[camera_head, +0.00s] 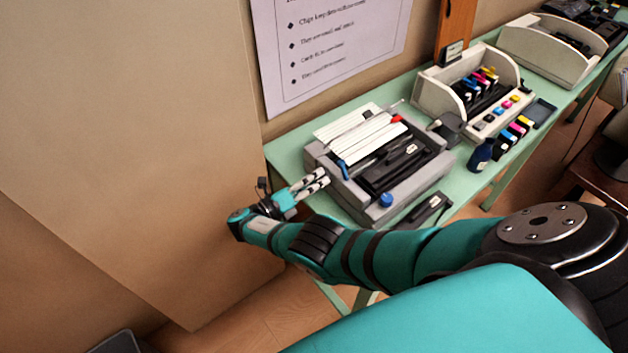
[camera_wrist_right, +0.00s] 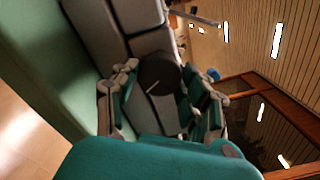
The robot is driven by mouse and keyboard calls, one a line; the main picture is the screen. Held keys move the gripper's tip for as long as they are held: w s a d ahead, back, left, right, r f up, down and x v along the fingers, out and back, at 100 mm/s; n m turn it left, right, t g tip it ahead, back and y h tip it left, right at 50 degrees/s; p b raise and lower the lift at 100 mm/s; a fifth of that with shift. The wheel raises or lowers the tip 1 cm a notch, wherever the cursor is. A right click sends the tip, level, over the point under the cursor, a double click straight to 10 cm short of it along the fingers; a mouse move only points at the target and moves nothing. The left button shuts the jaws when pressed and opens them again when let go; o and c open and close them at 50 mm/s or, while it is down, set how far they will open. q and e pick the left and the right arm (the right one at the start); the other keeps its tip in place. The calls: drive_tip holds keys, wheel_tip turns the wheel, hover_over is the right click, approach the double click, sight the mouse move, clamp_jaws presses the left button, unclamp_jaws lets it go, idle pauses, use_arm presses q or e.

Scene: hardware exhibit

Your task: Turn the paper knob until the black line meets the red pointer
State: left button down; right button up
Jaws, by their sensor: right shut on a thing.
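The printer (camera_head: 372,206) is a grey and black machine on the green table. The paper knob (camera_wrist_right: 157,72) shows in the right wrist view as a dark round knob on the machine's side, with a short pale line near its lower edge. My right gripper (camera_head: 315,182) is at the printer's left side in the head view. In the right wrist view its fingers (camera_wrist_right: 158,92) stand on both sides of the knob, shut on it. The knob is hidden in the head view. I cannot make out the black line or the red pointer beside the knob. My left gripper is not in view.
A red part (camera_head: 396,118) and a blue button (camera_head: 386,199) show on the printer. A black cartridge (camera_head: 426,210) lies in front of it. A white-sided ink unit (camera_head: 436,93) and a dark blue bottle (camera_head: 481,154) stand to the right. The wall is close behind.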

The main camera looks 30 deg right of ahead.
drive_tip(key=shift+w+r, duration=0.1)
drive_tip(key=shift+r, duration=0.05)
drive_tip(key=o, duration=1.2)
drive_tip(key=shift+d+r, duration=0.1)
drive_tip(key=shift+r, duration=4.8)
